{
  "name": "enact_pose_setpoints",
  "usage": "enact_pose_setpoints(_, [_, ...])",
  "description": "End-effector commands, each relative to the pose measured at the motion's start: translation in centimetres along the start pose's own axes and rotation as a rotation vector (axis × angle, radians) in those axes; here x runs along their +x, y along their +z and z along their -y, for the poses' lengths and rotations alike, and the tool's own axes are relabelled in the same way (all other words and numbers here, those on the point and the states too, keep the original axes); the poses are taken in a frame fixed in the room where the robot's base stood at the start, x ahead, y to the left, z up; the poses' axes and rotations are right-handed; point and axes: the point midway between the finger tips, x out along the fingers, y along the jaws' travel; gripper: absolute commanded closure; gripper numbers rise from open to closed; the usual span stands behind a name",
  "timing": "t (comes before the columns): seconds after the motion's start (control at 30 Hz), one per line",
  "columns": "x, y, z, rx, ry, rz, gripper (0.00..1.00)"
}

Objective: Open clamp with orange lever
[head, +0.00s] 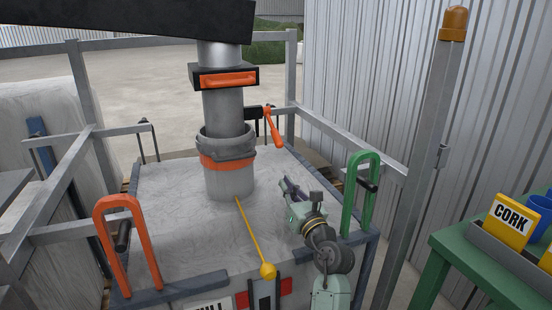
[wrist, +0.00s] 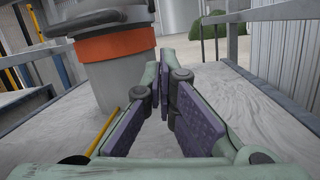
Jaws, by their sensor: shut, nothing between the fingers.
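An orange lever (head: 274,128) hangs down at a slant from a dark clamp block (head: 254,113) to the right of the grey vertical pipe (head: 223,110). The pipe stands in a wider grey collar (head: 228,182) with an orange band (head: 228,162), also at upper left in the wrist view (wrist: 113,46). My gripper (head: 285,186) is low over the pale block top, right of the collar and below the lever, apart from both. In the wrist view its fingers (wrist: 166,72) come together at the tips with nothing between them. The lever is not clearly visible there.
A yellow rod (head: 252,226) with a knob slants across the pale top (head: 170,190). A green loop handle (head: 361,195) stands right of my arm, an orange loop handle (head: 128,240) at front left. Grey rails and a post (head: 425,150) border the right side.

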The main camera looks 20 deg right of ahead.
Motion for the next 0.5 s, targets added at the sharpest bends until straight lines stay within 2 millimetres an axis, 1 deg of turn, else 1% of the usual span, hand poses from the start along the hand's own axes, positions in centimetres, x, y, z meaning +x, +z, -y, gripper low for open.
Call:
enact_pose_setpoints(0.07, [0.3, 0.1, -0.1, 0.000, 0.001, 0.000, 1.00])
enact_pose_setpoints(0.17, [1.2, 0.1, -0.1, 0.001, 0.003, -0.001, 1.00])
enact_pose_setpoints(0.27, [2.9, 0.2, -0.2, 0.000, 0.005, -0.001, 1.00])
enact_pose_setpoints(0.5, [8.2, 0.3, -0.3, 0.000, 0.005, -0.001, 1.00])
